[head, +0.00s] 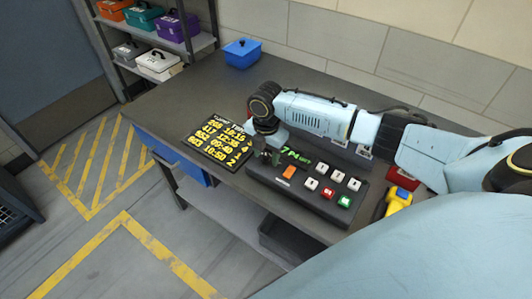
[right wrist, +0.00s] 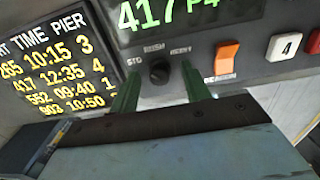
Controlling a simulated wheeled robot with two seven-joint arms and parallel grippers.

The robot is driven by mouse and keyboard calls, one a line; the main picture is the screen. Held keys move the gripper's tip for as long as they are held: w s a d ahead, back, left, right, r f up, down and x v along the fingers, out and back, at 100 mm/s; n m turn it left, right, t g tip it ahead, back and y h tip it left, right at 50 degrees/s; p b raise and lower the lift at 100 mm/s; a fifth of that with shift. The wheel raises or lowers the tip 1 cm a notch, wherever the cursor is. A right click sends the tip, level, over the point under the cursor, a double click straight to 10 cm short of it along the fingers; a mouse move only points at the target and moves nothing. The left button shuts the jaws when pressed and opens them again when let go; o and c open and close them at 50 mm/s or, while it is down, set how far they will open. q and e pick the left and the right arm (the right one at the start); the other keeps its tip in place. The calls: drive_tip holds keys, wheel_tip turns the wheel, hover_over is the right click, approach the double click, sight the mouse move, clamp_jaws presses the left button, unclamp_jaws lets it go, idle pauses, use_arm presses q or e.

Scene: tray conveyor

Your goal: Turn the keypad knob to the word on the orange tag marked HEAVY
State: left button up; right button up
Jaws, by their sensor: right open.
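In the right wrist view the dark round keypad knob (right wrist: 159,72) sits on the grey panel below the green display. Small words surround it: STD at left, one above that looks like RUSH, and one at right that looks like HEAVY. I cannot tell where the knob points. My right gripper (right wrist: 161,90) is open, its green fingers apart on either side of the knob's lower edge; contact is unclear. In the head view my right gripper (head: 270,157) is over the keypad's left end (head: 315,200), hiding the knob. I cannot make out an orange tag marked HEAVY. My left gripper is not in view.
An orange switch (right wrist: 227,60) is right of the knob, with white, red and green keys beyond. A black timetable board (head: 218,144) lies left of the keypad. A yellow tool-like object (head: 396,202) and red box (head: 404,178) are at right. A blue box (head: 242,53) stands behind.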

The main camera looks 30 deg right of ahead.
drive_tip(key=c, duration=1)
drive_tip(key=shift+r+m+p, duration=0.2)
drive_tip(key=shift+m+p, duration=0.6)
drive_tip(key=shift+p, duration=0.4)
drive_tip(key=m+p, duration=0.4)
drive_tip(key=shift+p, duration=0.3)
drive_tip(key=m+p, duration=0.2)
drive_tip(key=m, duration=0.1)
drive_tip(key=m+p, duration=0.2)
drive_tip(key=m, duration=0.1)
drive_tip(key=shift+m, duration=0.3)
drive_tip(key=m+p, duration=0.2)
drive_tip(key=shift+f+m, duration=0.1)
drive_tip(key=shift+m, duration=0.2)
drive_tip(key=shift+m+p, duration=0.6)
drive_tip(key=shift+m, duration=1)
drive_tip(key=shift+f, duration=0.1)
